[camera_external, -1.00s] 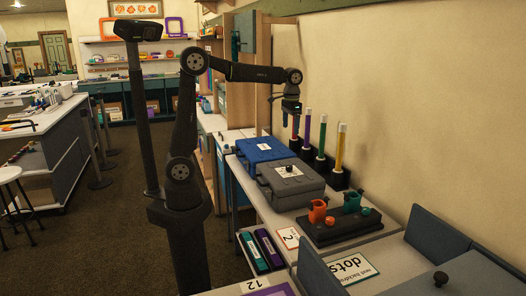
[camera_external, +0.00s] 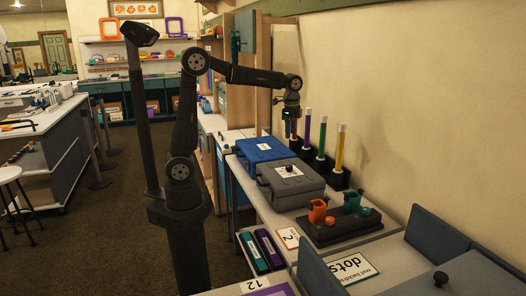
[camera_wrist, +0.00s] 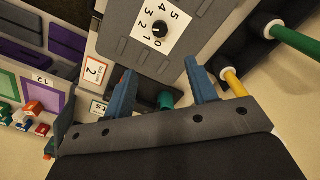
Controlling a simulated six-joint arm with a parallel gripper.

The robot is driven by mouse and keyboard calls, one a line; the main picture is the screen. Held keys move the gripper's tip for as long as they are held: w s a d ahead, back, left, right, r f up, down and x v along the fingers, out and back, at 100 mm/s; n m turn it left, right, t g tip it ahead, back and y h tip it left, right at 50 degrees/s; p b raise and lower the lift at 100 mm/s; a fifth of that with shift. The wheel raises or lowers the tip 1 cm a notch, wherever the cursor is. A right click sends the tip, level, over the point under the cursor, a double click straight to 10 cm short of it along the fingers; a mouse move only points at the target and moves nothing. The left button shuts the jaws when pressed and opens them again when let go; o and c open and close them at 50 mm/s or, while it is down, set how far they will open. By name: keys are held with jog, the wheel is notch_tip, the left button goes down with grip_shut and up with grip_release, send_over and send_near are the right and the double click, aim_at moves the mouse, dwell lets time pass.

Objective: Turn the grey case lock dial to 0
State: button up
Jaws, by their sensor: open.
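In the wrist view the grey case (camera_wrist: 118,42) is at the top, and the dial (camera_wrist: 160,31) sits among printed numbers from 0 to 5. The 0 is at the lower side of the dial; I cannot tell clearly where the dial points. My gripper (camera_external: 291,114) is above the case, apart from it. In the wrist view my gripper (camera_wrist: 160,70) is open, with blue fingers and nothing between them.
A blue case (camera_external: 262,147) lies beside the grey one. Upright coloured tubes (camera_external: 322,137) in black holders stand along the wall, close to my gripper. A dark board (camera_external: 345,228) with orange and green parts is nearer the front. The space directly above the grey lid is clear.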

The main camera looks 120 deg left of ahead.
aim_at(289, 166)
notch_tip(289, 166, down, 16)
jog(key=shift+f, duration=0.25)
jog(key=shift+c, duration=0.2)
jog(key=c, duration=0.9)
